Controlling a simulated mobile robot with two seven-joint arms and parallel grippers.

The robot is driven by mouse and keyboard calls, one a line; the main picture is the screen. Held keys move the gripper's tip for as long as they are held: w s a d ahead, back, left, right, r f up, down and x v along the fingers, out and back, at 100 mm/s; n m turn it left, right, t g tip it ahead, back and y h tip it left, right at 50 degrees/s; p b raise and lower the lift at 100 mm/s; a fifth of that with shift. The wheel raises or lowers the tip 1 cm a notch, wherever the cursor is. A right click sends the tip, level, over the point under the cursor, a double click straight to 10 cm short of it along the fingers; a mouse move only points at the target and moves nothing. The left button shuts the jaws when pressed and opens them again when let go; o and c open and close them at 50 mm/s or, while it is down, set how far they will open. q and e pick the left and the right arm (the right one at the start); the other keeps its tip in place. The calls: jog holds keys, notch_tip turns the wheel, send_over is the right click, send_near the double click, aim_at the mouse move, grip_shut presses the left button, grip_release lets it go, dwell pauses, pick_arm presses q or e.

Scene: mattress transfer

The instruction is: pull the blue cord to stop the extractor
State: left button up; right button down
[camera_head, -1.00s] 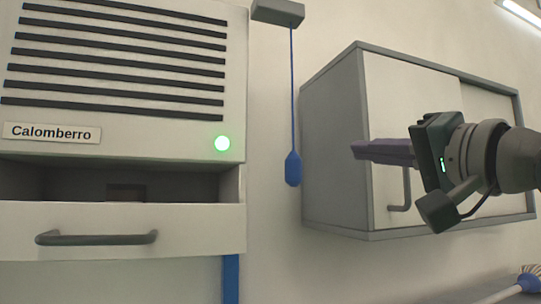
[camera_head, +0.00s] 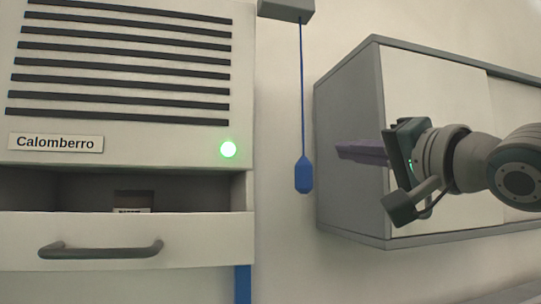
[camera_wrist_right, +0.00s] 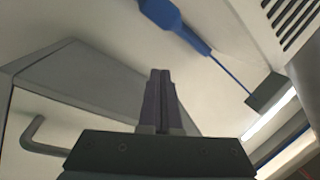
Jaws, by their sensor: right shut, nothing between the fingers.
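The blue cord (camera_head: 301,90) hangs straight down from a grey box (camera_head: 286,9) on the wall and ends in a blue pull handle (camera_head: 303,175). The extractor (camera_head: 120,75), labelled Calomberro, stands left of it with a lit green light (camera_head: 228,149). My right gripper (camera_head: 340,151) is shut and empty, its purple fingers pointing left toward the handle, a short way to its right in the picture. In the right wrist view the shut fingers (camera_wrist_right: 160,80) show apart from the blue handle (camera_wrist_right: 162,14). My left gripper is not in view.
A grey wall cabinet (camera_head: 348,150) with pale doors is behind my right gripper. A drawer (camera_head: 120,238) with a bar handle stands open below the extractor. Bare wall lies around the cord.

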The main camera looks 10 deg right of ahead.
aim_at(304, 175)
jog(key=a, duration=0.1)
jog(key=w+a+f, duration=0.1)
jog(key=a, duration=0.1)
jog(key=shift+w+a+f, duration=0.3)
jog(key=shift+a, duration=0.05)
